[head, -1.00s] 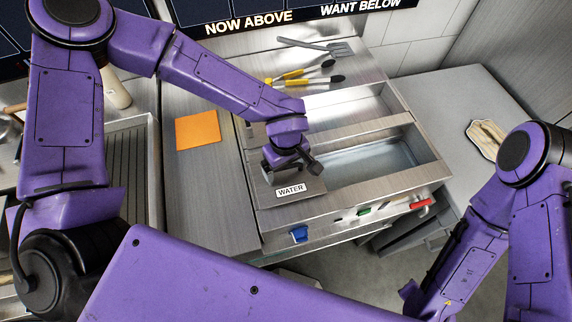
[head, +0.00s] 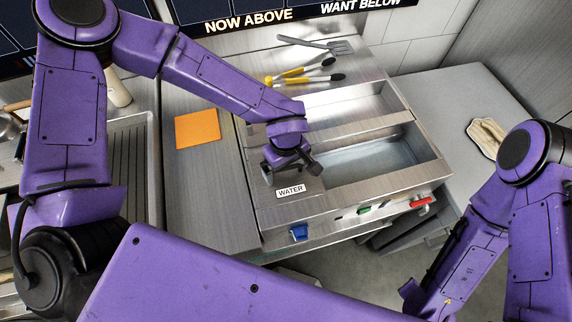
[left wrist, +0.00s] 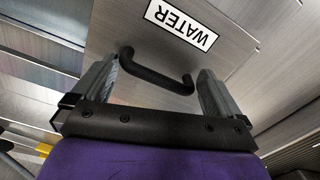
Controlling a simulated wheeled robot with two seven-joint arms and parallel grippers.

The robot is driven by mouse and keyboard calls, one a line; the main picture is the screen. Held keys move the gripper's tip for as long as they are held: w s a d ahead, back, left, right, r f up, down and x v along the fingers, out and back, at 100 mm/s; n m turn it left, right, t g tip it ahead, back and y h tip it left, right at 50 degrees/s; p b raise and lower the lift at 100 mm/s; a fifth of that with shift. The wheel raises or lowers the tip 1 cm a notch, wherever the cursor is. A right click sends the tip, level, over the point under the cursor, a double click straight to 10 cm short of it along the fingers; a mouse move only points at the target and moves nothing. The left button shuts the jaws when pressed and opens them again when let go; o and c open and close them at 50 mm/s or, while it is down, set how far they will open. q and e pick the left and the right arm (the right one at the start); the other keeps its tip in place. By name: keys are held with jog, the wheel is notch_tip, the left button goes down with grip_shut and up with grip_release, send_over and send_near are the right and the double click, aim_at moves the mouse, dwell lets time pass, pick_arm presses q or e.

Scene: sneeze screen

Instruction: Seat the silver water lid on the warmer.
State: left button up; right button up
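The silver lid (head: 262,188) with the white WATER label lies flat at the left part of the warmer's front well. It also shows in the left wrist view (left wrist: 112,38), with its black bar handle (left wrist: 155,76). My left gripper (head: 288,165) is over the lid at the handle. In the left wrist view my left gripper (left wrist: 155,88) is open, one finger on each side of the handle, with gaps visible. The steel warmer (head: 345,215) has an open front well to the right of the lid. My right gripper is out of view.
A spatula (head: 320,45) and yellow-and-black utensils (head: 305,77) lie behind the warmer. An orange square (head: 197,129) lies on the counter to the left. A folded cloth (head: 485,138) lies on the right counter. Blue (head: 299,232) and red (head: 420,203) controls are on the warmer's front.

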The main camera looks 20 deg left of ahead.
pick_arm(q)
jog(key=shift+r, duration=0.1)
jog(key=shift+r, duration=3.4)
